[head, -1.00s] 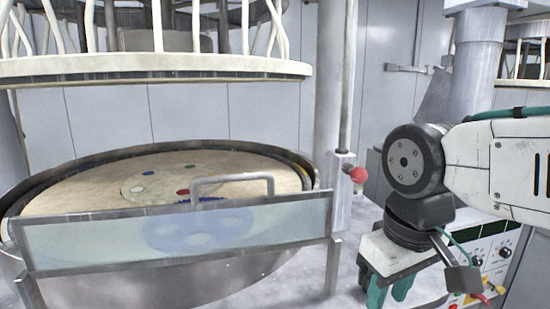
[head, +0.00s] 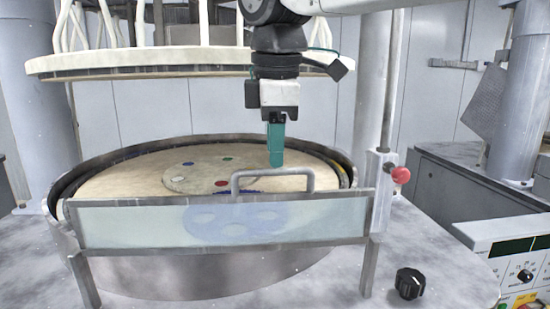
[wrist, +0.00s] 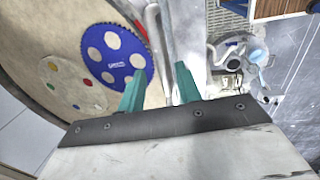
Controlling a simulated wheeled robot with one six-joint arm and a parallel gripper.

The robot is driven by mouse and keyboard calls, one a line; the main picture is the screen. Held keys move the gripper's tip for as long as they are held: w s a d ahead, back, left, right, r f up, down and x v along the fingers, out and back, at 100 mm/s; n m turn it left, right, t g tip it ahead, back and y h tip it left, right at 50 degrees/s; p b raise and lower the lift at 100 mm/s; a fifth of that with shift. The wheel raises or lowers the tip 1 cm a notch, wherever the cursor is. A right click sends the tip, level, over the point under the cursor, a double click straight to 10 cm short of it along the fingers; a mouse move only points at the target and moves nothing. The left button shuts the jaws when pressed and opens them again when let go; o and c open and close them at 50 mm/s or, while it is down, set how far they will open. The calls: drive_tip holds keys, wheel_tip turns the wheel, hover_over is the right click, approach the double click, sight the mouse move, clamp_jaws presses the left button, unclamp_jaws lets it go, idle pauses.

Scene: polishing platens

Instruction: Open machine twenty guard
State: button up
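The guard (head: 130,226) is a clear panel in a metal frame, standing upright across the front of the round polishing platen (head: 115,185). Its grey bar handle (head: 311,180) rises from the top edge. My gripper (head: 276,160) points down with green fingers, just above the handle in the head view, near its right half. In the wrist view my gripper (wrist: 160,90) has its fingers apart with nothing held. The handle (wrist: 152,22) and the guard's top edge show beyond and between the fingertips. I cannot tell whether a finger touches the handle. No machine number is readable.
A white upper plate (head: 150,62) hangs above the platen. A post with a red knob (head: 401,175) stands right of the guard. A black knob (head: 409,283) sits on the grey top at front right. A control panel (head: 525,270) is at far right.

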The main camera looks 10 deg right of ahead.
drive_tip(key=shift+w+f, duration=0.15)
drive_tip(key=shift+f, duration=0.6)
drive_tip(key=shift+w+f, duration=0.15)
drive_tip(key=shift+f, duration=0.55)
clamp_jaws()
